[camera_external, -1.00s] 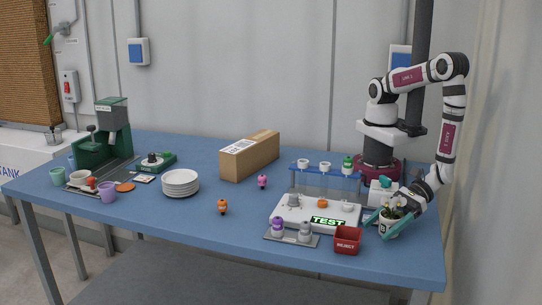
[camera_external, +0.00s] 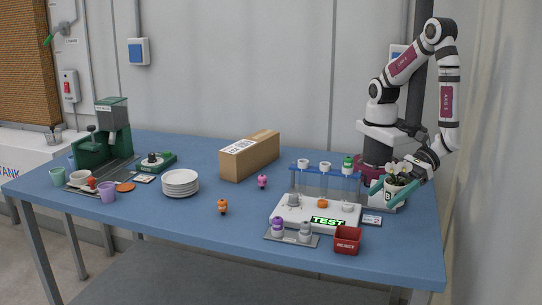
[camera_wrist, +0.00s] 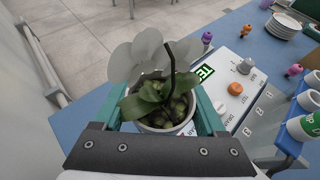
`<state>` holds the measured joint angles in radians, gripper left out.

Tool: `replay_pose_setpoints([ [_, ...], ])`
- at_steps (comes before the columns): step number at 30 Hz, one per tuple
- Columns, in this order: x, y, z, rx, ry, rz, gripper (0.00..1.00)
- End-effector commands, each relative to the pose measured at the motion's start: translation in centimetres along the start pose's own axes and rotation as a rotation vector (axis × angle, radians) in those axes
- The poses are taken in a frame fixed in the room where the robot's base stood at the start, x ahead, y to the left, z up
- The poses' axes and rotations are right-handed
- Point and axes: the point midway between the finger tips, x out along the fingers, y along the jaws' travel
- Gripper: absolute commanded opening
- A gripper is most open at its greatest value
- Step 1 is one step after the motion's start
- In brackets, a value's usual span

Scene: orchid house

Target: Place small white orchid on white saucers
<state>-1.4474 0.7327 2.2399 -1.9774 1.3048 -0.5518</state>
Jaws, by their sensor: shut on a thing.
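The small white orchid (camera_external: 394,191) is in a white pot with a dark mark, at the right of the table in the external view. My gripper (camera_external: 387,190) is shut on its pot, with one teal finger on each side, and holds it upright above the table. In the wrist view the orchid (camera_wrist: 158,85) shows white petals, green leaves and a dark stem between the fingers. The white saucers (camera_external: 181,182) stand in a stack left of the table's middle, far from my gripper. The stack (camera_wrist: 281,26) also shows at the wrist view's top right.
A white test station (camera_external: 296,217) with a tube rack (camera_external: 326,172), a red reject bin (camera_external: 347,240) and a bottle tray (camera_external: 291,237) lie between the orchid and saucers. A cardboard box (camera_external: 250,155) stands behind. Small orange (camera_external: 223,206) and pink (camera_external: 262,181) figures stand near the middle.

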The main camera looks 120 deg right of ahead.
Motion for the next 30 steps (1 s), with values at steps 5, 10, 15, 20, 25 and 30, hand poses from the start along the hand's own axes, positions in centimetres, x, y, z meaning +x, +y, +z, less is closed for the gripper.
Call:
replay_pose_setpoints([
  [5,-0.1,-0.1,1.1,0.002,0.0,-0.006,0.09],
  [10,4.2,-0.7,2.9,0.025,0.0,-0.051,0.09],
  [15,11.3,-3.3,6.7,0.059,-0.001,-0.117,0.09],
  [20,18.5,-9.2,11.1,0.095,-0.002,-0.191,0.09],
  [25,24.9,-19.2,15.7,0.134,-0.002,-0.275,0.09],
  [30,28.1,-31.4,19.0,0.174,-0.002,-0.36,0.09],
])
